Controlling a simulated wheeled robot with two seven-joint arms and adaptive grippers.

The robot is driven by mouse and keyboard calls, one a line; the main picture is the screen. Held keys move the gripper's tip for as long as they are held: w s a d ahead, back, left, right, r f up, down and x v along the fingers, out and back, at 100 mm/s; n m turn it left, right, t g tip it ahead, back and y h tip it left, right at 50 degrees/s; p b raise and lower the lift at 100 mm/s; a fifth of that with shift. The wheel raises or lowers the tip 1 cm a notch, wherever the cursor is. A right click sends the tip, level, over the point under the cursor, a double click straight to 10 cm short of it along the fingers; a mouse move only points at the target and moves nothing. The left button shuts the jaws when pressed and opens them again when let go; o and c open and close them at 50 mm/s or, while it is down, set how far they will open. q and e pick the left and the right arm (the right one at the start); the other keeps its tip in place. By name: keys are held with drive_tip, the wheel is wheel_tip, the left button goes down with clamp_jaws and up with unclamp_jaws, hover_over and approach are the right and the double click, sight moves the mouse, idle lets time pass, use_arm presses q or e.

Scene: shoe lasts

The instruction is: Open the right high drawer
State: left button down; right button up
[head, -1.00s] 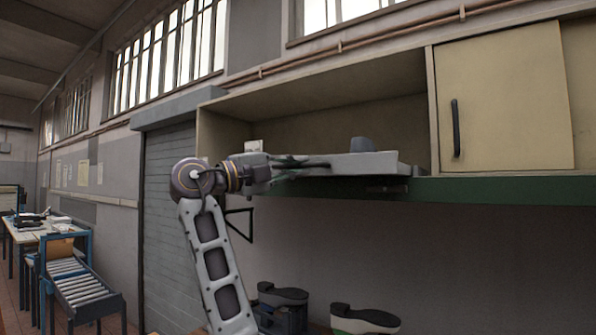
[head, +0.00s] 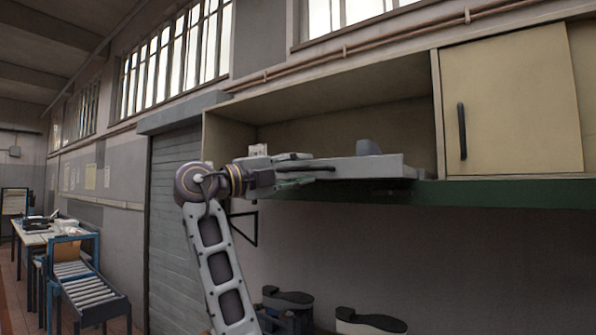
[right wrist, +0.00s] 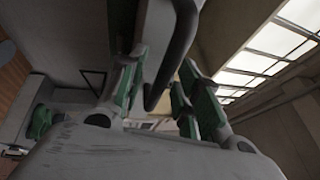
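A long grey drawer-like box (head: 370,168) sits at the edge of the high shelf in the head view. A dark bar handle (head: 318,168) shows along its near side. My right gripper (head: 302,170) is at this handle, one finger above it and one below. In the right wrist view the dark curved handle (right wrist: 160,85) passes between the green-padded fingers of my right gripper (right wrist: 158,95). The fingers stand apart, and contact with the handle cannot be made out. My left gripper is not in view.
A tan cabinet door (head: 510,105) with a dark vertical handle (head: 462,130) is to the right. A green shelf edge (head: 515,191) runs beneath it. Shoe lasts (head: 368,322) stand below. A roller conveyor (head: 80,290) is at the far left.

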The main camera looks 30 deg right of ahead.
drive_tip(key=a+f, duration=0.2)
drive_tip(key=a, duration=0.9)
drive_tip(key=shift+a, duration=0.35)
drive_tip(key=shift+w+f, duration=0.1)
drive_tip(key=shift+n, duration=0.4)
